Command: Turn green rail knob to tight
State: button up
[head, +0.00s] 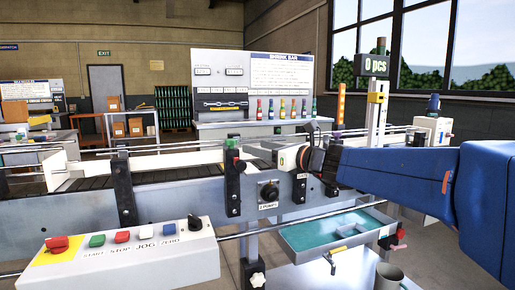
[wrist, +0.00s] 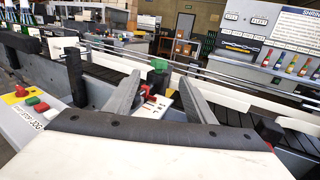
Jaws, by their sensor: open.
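In the head view my blue arm comes in from the right, and my gripper is just right of the post. Whether a finger touches a knob cannot be told.
The conveyor (head: 95,184) runs across with white guide rails. A button box (head: 130,252) stands in front at the left. Another black bracket (head: 122,190) stands left of the knob.

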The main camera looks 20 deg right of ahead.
jog(key=n+g+y, duration=0.3)
jog(key=n+y, duration=0.1)
jog(key=y, duration=0.1)
send_near(231, 144)
notch_tip(231, 144, up, 2)
jog(key=w+d, duration=0.1)
jog(key=w, duration=0.1)
jog(key=d+f+n+g+y, duration=0.1)
jog(key=d+n+g+y, duration=0.2)
jog(key=d+g, duration=0.2)
jog(key=x, duration=1.8)
jog(key=shift+w, duration=0.3)
jog(key=shift+d+r, duration=0.1)
jog(key=shift+r, duration=0.05)
jog(key=shift+c, duration=0.6)
jog(key=shift+t, duration=0.3)
jog(key=c, duration=0.9)
